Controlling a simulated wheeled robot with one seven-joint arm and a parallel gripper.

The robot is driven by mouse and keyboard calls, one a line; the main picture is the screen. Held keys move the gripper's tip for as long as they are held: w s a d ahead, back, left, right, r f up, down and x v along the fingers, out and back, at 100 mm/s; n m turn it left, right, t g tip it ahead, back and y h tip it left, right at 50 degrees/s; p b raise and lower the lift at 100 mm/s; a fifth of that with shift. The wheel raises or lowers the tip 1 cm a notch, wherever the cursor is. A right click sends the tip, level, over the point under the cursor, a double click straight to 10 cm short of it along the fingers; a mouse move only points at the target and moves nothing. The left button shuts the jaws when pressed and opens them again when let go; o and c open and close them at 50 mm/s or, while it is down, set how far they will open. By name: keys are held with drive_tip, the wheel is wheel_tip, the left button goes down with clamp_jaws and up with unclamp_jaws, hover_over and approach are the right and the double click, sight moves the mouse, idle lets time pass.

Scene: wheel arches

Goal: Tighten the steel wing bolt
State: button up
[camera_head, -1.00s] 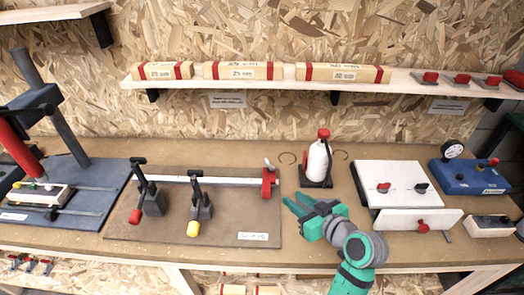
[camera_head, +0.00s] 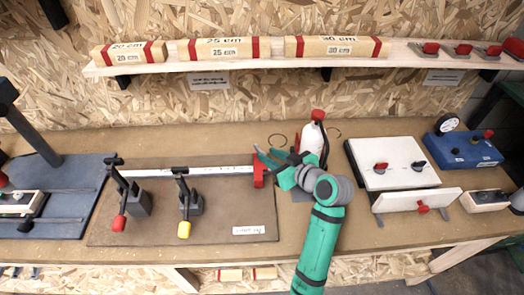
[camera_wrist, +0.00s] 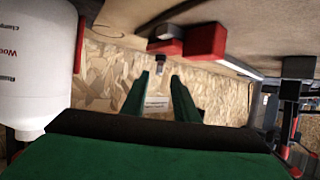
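The steel wing bolt (camera_wrist: 162,61) shows in the wrist view as a small grey metal piece just beyond my fingertips, roughly in line with the gap between them. It sits by a red block (camera_wrist: 207,42) at the end of a pale bar. In the head view the red block (camera_head: 258,177) is at the bar's right end, and my gripper hides the bolt. My gripper (camera_head: 263,158) is at this block, reaching in from the right. In the wrist view its two green fingers (camera_wrist: 159,84) are apart with nothing between them. I cannot tell whether they touch the bolt.
A white bottle (camera_head: 313,140) with a red top stands close behind my gripper. Two clamps, one red-tipped (camera_head: 119,222) and one yellow-tipped (camera_head: 184,229), stand along the bar. A white panel fixture (camera_head: 395,163) is to the right. A shelf (camera_head: 250,63) with labelled blocks runs above.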

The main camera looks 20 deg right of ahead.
sight(263, 152)
drive_tip(key=shift+x, duration=2.65)
drive_tip(key=shift+d, duration=0.1)
drive_tip(key=shift+c, duration=0.6)
